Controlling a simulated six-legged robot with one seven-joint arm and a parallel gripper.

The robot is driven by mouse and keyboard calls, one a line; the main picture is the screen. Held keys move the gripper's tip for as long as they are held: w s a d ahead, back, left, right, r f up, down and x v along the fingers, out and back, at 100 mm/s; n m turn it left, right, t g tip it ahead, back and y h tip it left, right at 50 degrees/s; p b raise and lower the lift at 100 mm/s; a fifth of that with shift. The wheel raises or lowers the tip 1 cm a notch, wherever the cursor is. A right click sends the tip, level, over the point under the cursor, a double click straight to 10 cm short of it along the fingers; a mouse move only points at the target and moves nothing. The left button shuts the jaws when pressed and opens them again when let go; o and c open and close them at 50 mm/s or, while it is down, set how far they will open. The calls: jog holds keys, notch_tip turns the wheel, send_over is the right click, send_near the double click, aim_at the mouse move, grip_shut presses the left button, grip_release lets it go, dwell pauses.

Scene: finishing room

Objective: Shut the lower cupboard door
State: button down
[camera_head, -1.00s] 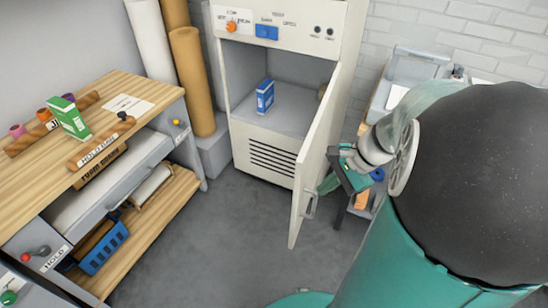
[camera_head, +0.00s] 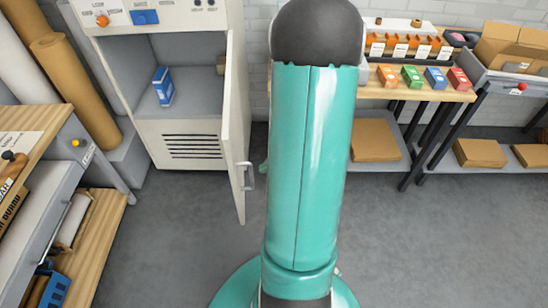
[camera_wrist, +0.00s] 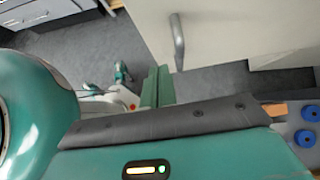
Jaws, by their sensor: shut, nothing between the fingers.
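The cupboard door (camera_head: 236,125) stands open, hinged at the right side of the white cabinet and swung out toward me. Its bar handle (camera_head: 246,177) is on the face turned to the right. In the wrist view the pale door (camera_wrist: 225,30) fills the top, with its handle (camera_wrist: 179,42) hanging near its left part. My gripper (camera_wrist: 157,86) shows in the wrist view as two green fingers shut together, empty, just below the handle in the picture. I cannot tell whether it touches the door. In the head view my arm hides nearly all of the gripper.
Inside the cupboard (camera_head: 188,108) stands a blue box (camera_head: 163,86). A wooden-topped bench (camera_head: 35,140) is at left, with brown rolls (camera_head: 75,85) behind it. A table with coloured boxes (camera_head: 411,76) stands at right. Grey floor (camera_head: 180,235) is clear before the cabinet.

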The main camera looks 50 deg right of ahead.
aim_at(250, 172)
jog(key=w+a, duration=0.1)
jog(key=w+a+f, duration=0.2)
jog(key=shift+w+a, duration=0.65)
jog(key=shift+w, duration=0.15)
